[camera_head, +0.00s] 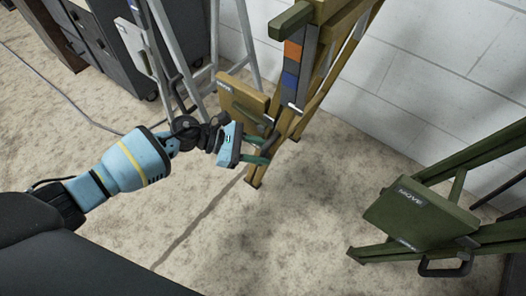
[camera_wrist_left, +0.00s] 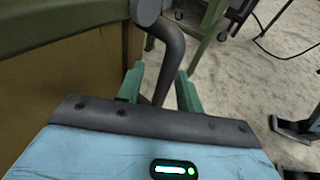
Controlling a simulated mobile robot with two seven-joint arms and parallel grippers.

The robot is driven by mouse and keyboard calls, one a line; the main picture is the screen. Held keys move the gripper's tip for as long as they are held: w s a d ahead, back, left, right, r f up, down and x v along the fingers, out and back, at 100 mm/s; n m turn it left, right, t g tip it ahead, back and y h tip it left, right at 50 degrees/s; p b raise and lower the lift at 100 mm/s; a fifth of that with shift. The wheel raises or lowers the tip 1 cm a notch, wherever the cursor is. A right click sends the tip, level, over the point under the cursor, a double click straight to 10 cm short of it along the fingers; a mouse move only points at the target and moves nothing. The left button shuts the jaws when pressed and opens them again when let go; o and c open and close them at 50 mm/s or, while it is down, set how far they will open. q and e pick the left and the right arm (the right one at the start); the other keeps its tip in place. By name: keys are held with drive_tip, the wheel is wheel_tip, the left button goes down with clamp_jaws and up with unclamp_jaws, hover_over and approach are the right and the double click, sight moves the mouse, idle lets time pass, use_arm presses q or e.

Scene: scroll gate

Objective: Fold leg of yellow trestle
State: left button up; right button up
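The yellow trestle (camera_head: 303,115) stands upright near the white wall, its legs close together. A yellow labelled panel (camera_head: 241,97) sticks out from its left side. My left gripper (camera_head: 264,152) is beside its lower leg, just below the panel. In the left wrist view, the green fingertips (camera_wrist_left: 160,88) are apart, with a dark curved bar (camera_wrist_left: 172,62) between them. I see gaps beside the bar, but cannot tell whether a finger touches it. A brownish panel (camera_wrist_left: 65,95) fills the left of that view. My right gripper is not in view.
A green trestle (camera_head: 425,215) with a labelled panel and black handle is at the right. Grey metal legs (camera_head: 176,60) and a dark cabinet (camera_head: 118,45) stand at the back left. A cable lies on the carpet. The floor between the trestles is clear.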

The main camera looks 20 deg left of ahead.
use_arm(q)
drive_tip(key=shift+d, duration=0.15)
drive_tip(key=shift+s+a, duration=0.1)
drive_tip(key=shift+a, duration=0.1)
drive_tip(key=p+v, duration=0.1)
drive_tip(key=v, duration=0.6)
drive_tip(key=shift+a, duration=0.2)
drive_tip(key=shift+r, duration=0.1)
drive_tip(key=shift+p, duration=0.3)
